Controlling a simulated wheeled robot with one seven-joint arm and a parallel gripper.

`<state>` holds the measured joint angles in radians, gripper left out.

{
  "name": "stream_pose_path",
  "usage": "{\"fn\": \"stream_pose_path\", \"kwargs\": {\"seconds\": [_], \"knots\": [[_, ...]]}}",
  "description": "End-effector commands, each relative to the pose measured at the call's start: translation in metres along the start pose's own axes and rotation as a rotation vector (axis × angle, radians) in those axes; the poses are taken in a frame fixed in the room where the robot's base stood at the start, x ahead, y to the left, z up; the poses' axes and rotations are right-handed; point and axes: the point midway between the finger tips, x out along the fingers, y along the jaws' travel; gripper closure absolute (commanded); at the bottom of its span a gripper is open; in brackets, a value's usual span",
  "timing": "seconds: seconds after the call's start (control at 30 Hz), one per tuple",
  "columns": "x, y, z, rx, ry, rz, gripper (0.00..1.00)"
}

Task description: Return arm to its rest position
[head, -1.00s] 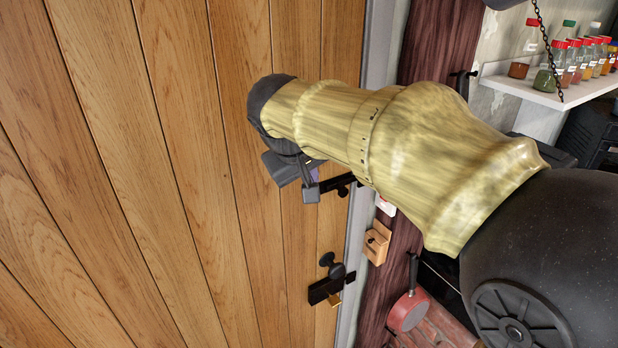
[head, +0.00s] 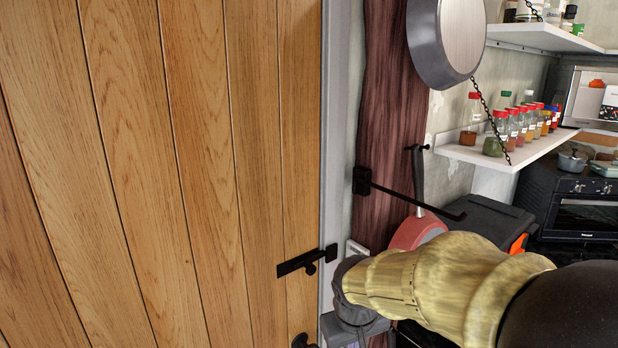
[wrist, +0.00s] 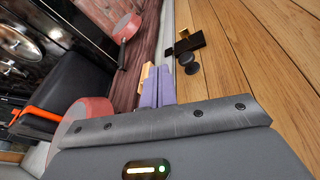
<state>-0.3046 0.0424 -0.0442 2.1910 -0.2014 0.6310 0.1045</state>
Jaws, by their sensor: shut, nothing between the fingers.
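My gripper shows in the wrist view, its purple fingers (wrist: 157,87) together with nothing held between them. In the head view my arm reaches in from the lower right, and the fingers are hidden from sight there. The wooden door (head: 170,150) fills the left of the head view and looks shut. Its black latch (head: 308,262) sits at the door's right edge, just left of my wrist. In the wrist view the fingers point along the door frame, apart from the black knob (wrist: 188,63) and lock on the door.
A red pan (head: 418,231) hangs beside the dark wooden post (head: 385,130), close behind my arm. A grey pan (head: 446,42) hangs above. A shelf (head: 515,150) of spice bottles and an oven (head: 585,215) stand at the right. A black hook (head: 420,203) juts from the post.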

Motion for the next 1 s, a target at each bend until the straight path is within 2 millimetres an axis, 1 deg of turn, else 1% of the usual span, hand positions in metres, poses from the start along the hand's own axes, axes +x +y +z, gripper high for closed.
{"fn": "stream_pose_path", "kwargs": {"seconds": [0.03, 0.07, 0.1, 0.2, 0.3, 0.33, 0.43, 1.0], "knots": [[0.013, 0.011, 0.023, 0.054, -0.022, -0.013, 1.00], [0.019, 0.016, 0.035, 0.083, -0.030, -0.021, 1.00], [0.027, 0.021, 0.052, 0.125, -0.040, -0.031, 1.00], [0.042, 0.031, 0.089, 0.219, -0.057, -0.047, 1.00], [0.050, 0.035, 0.114, 0.283, -0.066, -0.053, 1.00], [0.052, 0.036, 0.118, 0.295, -0.067, -0.054, 1.00], [0.053, 0.037, 0.125, 0.311, -0.069, -0.055, 1.00], [0.053, 0.036, 0.124, 0.308, -0.069, -0.055, 1.00]]}}
